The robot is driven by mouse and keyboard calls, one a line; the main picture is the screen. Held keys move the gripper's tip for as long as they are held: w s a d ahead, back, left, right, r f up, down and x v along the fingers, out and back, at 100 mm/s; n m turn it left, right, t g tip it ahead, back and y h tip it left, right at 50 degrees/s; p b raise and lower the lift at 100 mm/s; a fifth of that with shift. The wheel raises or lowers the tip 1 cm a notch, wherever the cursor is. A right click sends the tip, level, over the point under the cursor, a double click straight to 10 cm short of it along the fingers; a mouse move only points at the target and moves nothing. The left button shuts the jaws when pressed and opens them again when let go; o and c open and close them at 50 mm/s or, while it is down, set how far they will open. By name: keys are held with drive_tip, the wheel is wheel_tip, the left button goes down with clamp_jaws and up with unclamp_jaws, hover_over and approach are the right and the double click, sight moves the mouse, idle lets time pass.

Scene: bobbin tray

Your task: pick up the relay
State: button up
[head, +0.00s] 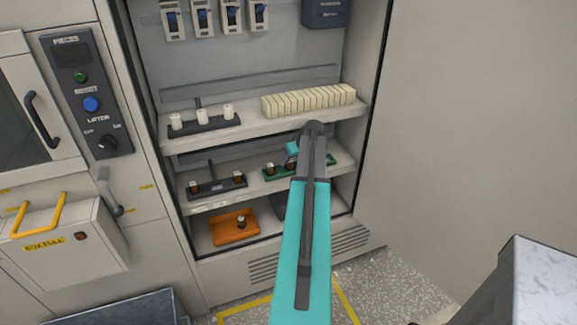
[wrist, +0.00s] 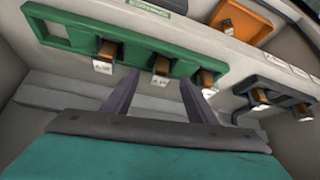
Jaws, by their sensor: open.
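Several small brown-and-black parts with white lower faces stand in trays; I cannot tell for certain which is the relay. In the wrist view, one such part (wrist: 104,52), a second (wrist: 161,66) and a third (wrist: 207,80) sit in a green tray (wrist: 75,22). My gripper (wrist: 158,79) is open and empty, its fingers pointing toward the green tray, with the second part appearing between the fingertips. I cannot tell whether they touch. In the head view, my arm hides most of the gripper and part of the green tray (head: 269,176) on the middle shelf.
A dark tray (head: 216,190) with two similar parts stands left of the green one. An orange tray (head: 228,237) with one part is below. The upper shelf (head: 245,127) holds white bobbins (head: 202,114) and a row of cream blocks (head: 308,100). The cabinet sides enclose the shelves.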

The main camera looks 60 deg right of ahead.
drive_tip(key=shift+w+d+f, duration=0.15)
drive_tip(key=shift+w+f, duration=0.1)
drive_tip(key=shift+f, duration=0.25)
drive_tip(key=shift+c, duration=0.4)
drive_tip(key=c, duration=1.2)
drive_tip(key=shift+r, duration=0.15)
drive_tip(key=shift+r+b, duration=0.8)
drive_tip(key=shift+r, duration=0.85)
drive_tip(key=shift+s+a+r+b, duration=0.25)
drive_tip(key=shift+s+a+b, duration=0.35)
drive_tip(key=shift+s+a, duration=1.3)
drive_tip(key=shift+s+a+r+b, duration=0.25)
drive_tip(key=shift+s+a+b, duration=0.4)
drive_tip(key=shift+s+a, duration=1.25)
drive_tip(key=shift+s+a+r+b, duration=0.25)
drive_tip(key=shift+s+a+b, duration=0.35)
drive_tip(key=shift+s+a, duration=1.3)
